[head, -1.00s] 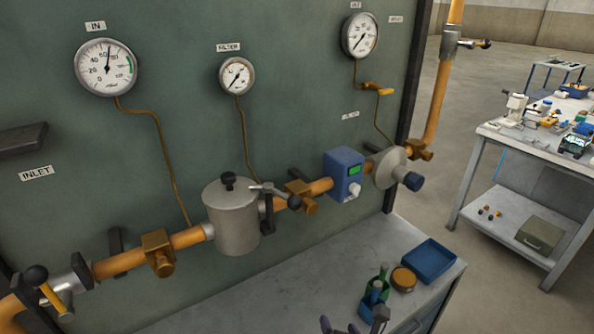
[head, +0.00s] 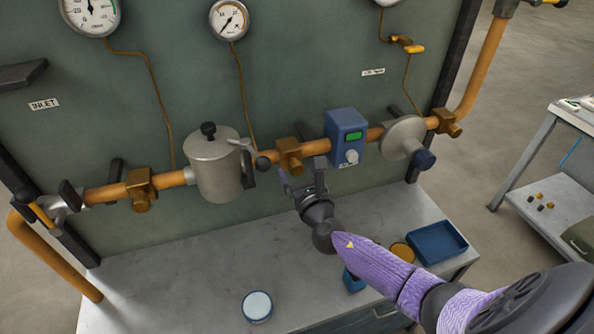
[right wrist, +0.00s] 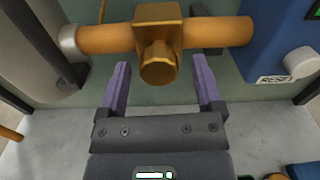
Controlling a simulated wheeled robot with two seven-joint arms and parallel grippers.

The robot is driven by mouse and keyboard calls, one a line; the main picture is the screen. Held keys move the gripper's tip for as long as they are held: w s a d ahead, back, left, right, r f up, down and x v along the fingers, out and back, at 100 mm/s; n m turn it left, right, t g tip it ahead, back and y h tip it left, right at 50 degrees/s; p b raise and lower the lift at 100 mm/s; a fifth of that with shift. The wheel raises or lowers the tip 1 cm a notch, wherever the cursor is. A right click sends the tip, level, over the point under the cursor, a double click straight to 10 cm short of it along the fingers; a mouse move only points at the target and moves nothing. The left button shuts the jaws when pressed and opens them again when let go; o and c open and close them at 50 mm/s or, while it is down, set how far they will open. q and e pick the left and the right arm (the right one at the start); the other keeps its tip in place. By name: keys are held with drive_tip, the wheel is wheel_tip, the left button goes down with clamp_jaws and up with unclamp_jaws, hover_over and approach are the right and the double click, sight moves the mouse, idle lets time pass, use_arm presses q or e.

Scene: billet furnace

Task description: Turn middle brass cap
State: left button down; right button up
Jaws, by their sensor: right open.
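The middle brass cap (right wrist: 159,65) hangs from a square brass block (head: 289,150) on the orange pipe, between the grey filter pot and the blue box. In the right wrist view the cap is faceted and faces my right gripper (right wrist: 160,66). The gripper is open, with one purple finger on each side of the cap and visible gaps on both sides. In the head view my right gripper (head: 303,178) reaches up from below to the block and partly hides the cap. My left gripper is not in view.
The grey filter pot (head: 216,168) with a lever handle is left of the block. The blue box (head: 346,137) with a white knob is right. Similar brass fittings sit at the left (head: 141,189) and right (head: 447,122). The bench below holds a blue tray (head: 437,243) and a round tin (head: 257,306).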

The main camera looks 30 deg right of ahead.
drive_tip(key=shift+w, duration=0.6)
drive_tip(key=shift+d, duration=0.1)
clamp_jaws()
